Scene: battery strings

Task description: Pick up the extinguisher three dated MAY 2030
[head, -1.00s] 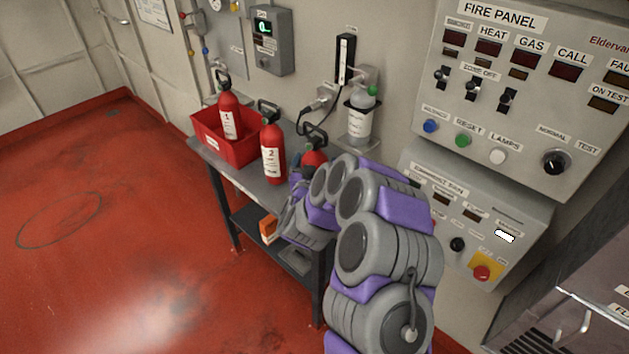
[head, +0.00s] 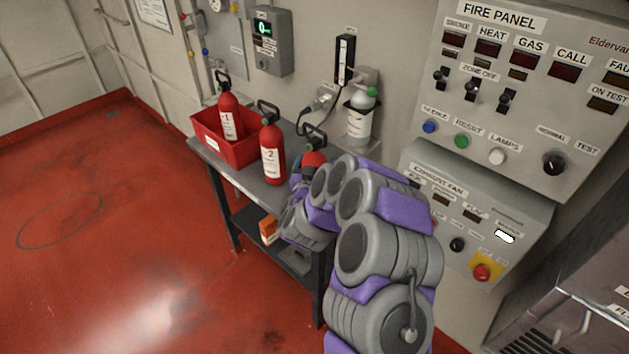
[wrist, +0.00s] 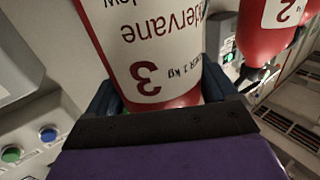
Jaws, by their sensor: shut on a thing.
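Extinguisher three is a red cylinder with a white label marked 3; it fills the upper middle of the wrist view (wrist: 150,60). In the head view only its red top (head: 314,158) and black handle show; my arm hides the rest. My gripper (wrist: 160,95) is shut around its body, with a dark finger on each side. In the head view my gripper is mostly hidden behind my arm. The date on the label cannot be read. Whether the extinguisher touches the table (head: 243,178) cannot be told.
Extinguisher 2 (head: 272,152) stands on the table left of extinguisher three. Extinguisher 1 (head: 229,118) stands in a red bin (head: 203,127) farther left. A white bottle with a green cap (head: 359,122) is in a wall holder behind. An orange box (head: 268,230) is on the lower shelf. The fire panel (head: 520,90) is right.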

